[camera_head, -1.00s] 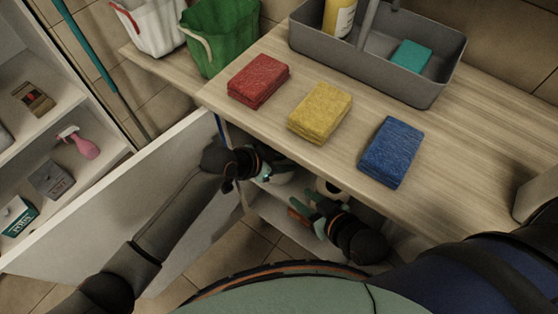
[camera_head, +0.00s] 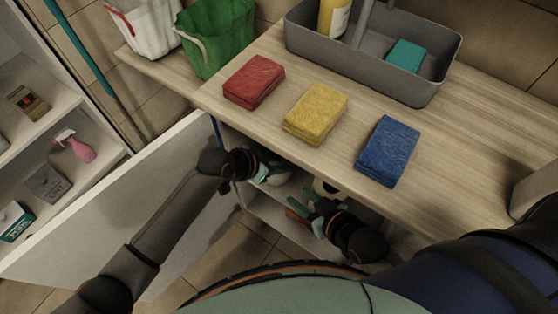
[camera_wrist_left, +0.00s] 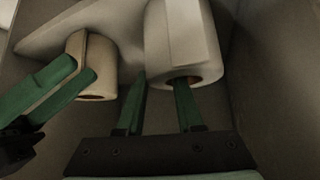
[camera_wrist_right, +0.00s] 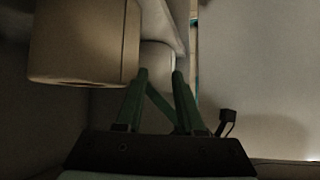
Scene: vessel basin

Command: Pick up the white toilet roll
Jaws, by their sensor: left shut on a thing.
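The white toilet roll (camera_wrist_left: 182,38) is inside the cupboard under the counter. In the left wrist view one finger of my left gripper (camera_wrist_left: 160,82) enters its core and the other is beside its outer wall; the gripper is shut on the roll's wall. In the head view my left gripper (camera_head: 266,172) is at the cupboard opening, with the white roll (camera_head: 280,178) partly hidden beside it. My right gripper (camera_wrist_right: 159,73) is open, its fingers apart. A beige roll (camera_wrist_left: 93,66) stands close to the right gripper's fingers; it is large at left in the right wrist view (camera_wrist_right: 82,42).
The open cupboard door (camera_head: 120,205) is left of my left arm. The counter (camera_head: 240,115) above carries a red sponge (camera_head: 253,81), a yellow sponge (camera_head: 315,113), a blue sponge (camera_head: 388,150) and a grey caddy (camera_head: 375,75). Cupboard walls are close around both grippers.

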